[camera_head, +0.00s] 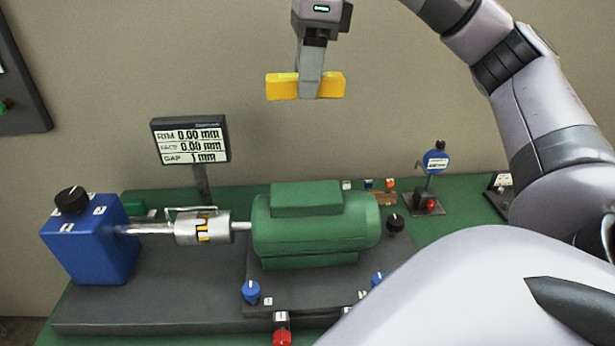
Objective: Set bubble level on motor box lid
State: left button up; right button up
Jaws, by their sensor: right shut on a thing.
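My right gripper (311,86) points down at the top of the head view and is shut on the yellow bubble level (330,85). The level is held roughly horizontal, with the fingers across its middle. The green motor (315,232) sits on a dark base, and its raised box lid (306,197) is flat on top. The level shows higher in the picture than the lid, with clear space between them. The fingers hide the middle of the level. My left gripper is not in view.
A small display (191,141) stands behind the shaft, left of the lid. A silver coupling (203,228) joins the motor to a blue box (91,237). A blue dial gauge (435,160) stands at the back right. My right arm covers the right side.

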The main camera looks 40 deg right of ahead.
jog(key=b, duration=0.3)
send_over(305, 192)
notch_tip(305, 192, down, 8)
jog(key=f, duration=0.4)
jog(key=shift+s+d+f, duration=0.2)
jog(key=shift+f, duration=0.1)
notch_tip(305, 192, down, 5)
jog(key=shift+f, duration=0.15)
jog(key=shift+f+b, duration=0.2)
jog(key=shift+b, duration=0.15)
jog(key=o, duration=1.1)
